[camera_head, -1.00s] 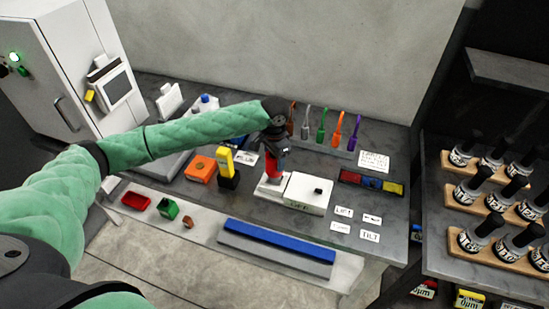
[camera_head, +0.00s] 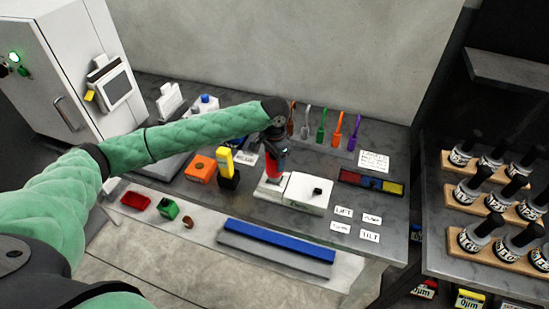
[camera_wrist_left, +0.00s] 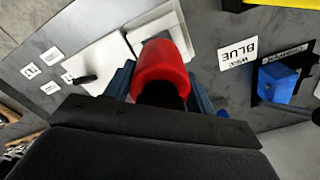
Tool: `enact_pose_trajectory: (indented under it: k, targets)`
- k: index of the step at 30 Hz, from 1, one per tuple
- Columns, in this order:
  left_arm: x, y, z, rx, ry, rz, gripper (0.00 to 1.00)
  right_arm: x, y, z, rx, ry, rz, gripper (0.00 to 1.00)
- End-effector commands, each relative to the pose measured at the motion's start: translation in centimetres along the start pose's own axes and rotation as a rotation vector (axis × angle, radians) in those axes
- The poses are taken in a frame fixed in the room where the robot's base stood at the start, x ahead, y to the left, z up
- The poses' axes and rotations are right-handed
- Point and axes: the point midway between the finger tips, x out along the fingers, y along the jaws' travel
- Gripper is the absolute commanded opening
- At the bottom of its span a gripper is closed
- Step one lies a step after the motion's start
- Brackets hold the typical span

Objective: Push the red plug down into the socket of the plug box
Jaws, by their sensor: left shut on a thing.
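The red plug (camera_wrist_left: 162,72) is between the fingers of my left gripper (camera_wrist_left: 160,95) in the left wrist view. The plug's lower end and the socket are hidden, so I cannot tell how deep the plug sits. My right gripper is not in view.
A yellow-and-black device (camera_head: 227,170) and an orange block (camera_head: 200,168) stand left of the box. Several coloured tools (camera_head: 321,127) stand behind it. A tray of coloured blocks (camera_head: 345,178) and labels (camera_head: 370,218) lie right. A blue bar (camera_head: 278,240) lies in front.

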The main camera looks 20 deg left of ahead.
Motion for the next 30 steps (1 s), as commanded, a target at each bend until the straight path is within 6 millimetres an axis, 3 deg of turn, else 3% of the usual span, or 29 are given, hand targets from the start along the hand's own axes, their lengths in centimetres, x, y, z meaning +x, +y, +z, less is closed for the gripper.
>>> enact_pose_trajectory:
  k: [30]
  targets:
    - [2.1, 0.0, 0.0, 0.000, 0.000, 0.000, 0.21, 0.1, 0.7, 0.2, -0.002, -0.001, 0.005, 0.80]
